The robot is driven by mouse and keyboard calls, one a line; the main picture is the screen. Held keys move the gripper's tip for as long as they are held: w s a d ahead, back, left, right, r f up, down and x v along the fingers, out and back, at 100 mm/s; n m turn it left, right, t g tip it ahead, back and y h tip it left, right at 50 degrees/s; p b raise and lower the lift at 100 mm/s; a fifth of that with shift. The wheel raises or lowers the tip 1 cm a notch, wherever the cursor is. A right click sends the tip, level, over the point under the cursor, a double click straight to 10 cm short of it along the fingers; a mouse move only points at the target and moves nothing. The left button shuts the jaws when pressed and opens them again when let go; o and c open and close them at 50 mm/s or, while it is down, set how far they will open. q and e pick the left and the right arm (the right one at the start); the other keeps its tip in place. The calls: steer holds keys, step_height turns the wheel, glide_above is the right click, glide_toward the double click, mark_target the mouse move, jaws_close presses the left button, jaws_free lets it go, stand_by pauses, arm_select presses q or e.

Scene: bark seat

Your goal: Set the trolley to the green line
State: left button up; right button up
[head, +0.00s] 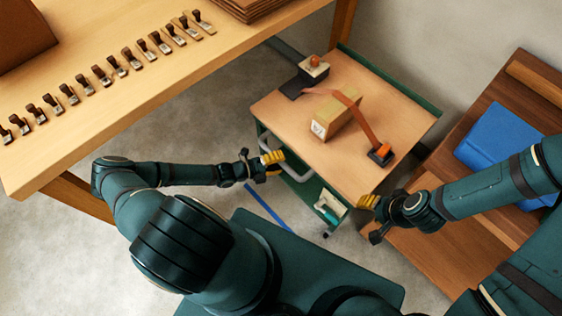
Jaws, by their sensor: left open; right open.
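The trolley (400,112) has a pale wooden top and a dark green frame. A grey handle (294,172) is on its near left side. My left gripper (273,161) is open, with its yellow fingertips beside the trolley's near left edge, close to the handle. I cannot tell whether it touches. My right gripper (367,202) is open at the trolley's near right corner. I see no green line on the floor; a blue line (268,207) lies on the floor near the trolley, partly hidden by my body.
On the trolley are a cardboard box (337,115), a stamp-like block (314,67) and a brown strap with an orange-and-black end (380,152). A wooden table (90,110) with several stamps stands left. A brown bench (510,90) with a blue box (500,140) stands right.

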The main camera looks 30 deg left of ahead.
arm_select(q)
steer(key=shift+w+d+f, duration=0.1)
steer(key=shift+w+d, duration=0.15)
jaws_close()
steer(key=shift+s, duration=0.1)
